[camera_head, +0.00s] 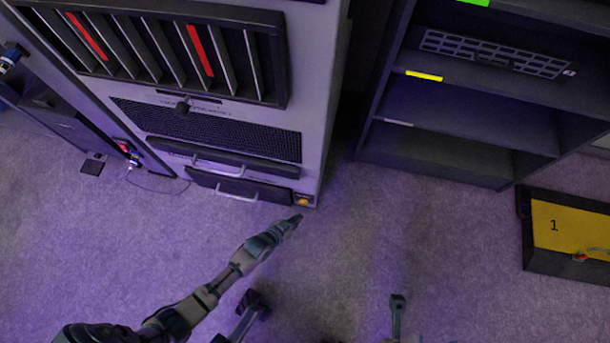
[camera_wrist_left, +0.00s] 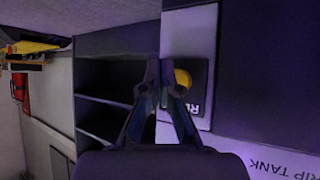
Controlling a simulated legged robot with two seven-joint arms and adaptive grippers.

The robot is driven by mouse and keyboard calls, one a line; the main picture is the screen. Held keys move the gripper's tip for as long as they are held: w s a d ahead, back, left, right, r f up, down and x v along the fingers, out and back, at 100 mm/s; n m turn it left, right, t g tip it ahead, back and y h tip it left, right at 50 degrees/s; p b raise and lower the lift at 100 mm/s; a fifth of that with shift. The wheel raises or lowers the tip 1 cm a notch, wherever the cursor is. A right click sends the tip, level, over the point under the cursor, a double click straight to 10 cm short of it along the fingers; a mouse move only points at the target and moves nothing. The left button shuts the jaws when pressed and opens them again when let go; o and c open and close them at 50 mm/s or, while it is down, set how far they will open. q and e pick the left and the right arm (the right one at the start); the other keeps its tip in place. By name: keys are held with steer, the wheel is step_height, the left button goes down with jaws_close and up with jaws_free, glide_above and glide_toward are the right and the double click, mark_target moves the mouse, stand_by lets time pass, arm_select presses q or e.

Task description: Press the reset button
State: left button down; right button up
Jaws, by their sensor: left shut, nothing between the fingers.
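The reset button is a round orange-yellow button (camera_head: 303,201) on a dark plate at the lower right corner of the light cabinet (camera_head: 322,110). In the left wrist view the yellow button (camera_wrist_left: 184,80) shows just right of my fingertips, partly hidden behind them. Its dark plate (camera_wrist_left: 199,72) carries part of a label, "RE". My left gripper (camera_head: 297,219) is shut and empty, just below the button in the head view. Its closed tips (camera_wrist_left: 161,70) overlap the button's left edge in the wrist view. I cannot tell whether they touch it.
Two drawers with handles (camera_head: 237,198) sit left of the button, and one label in the wrist view reads "DRIP TANK". A dark shelf unit (camera_head: 455,165) stands at the right. A yellow-topped case (camera_head: 570,225) lies far right. The carpet between is clear.

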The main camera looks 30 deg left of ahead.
mark_target(303, 202)
arm_select(q)
steer(key=shift+w+r, duration=0.2)
steer(key=shift+w, duration=0.75)
steer(key=shift+a, duration=0.2)
steer(key=shift+d, duration=0.1)
steer(key=shift+w, duration=0.15)
stand_by(0.4)
steer(key=shift+w+r, duration=0.1)
steer(key=shift+w, duration=0.15)
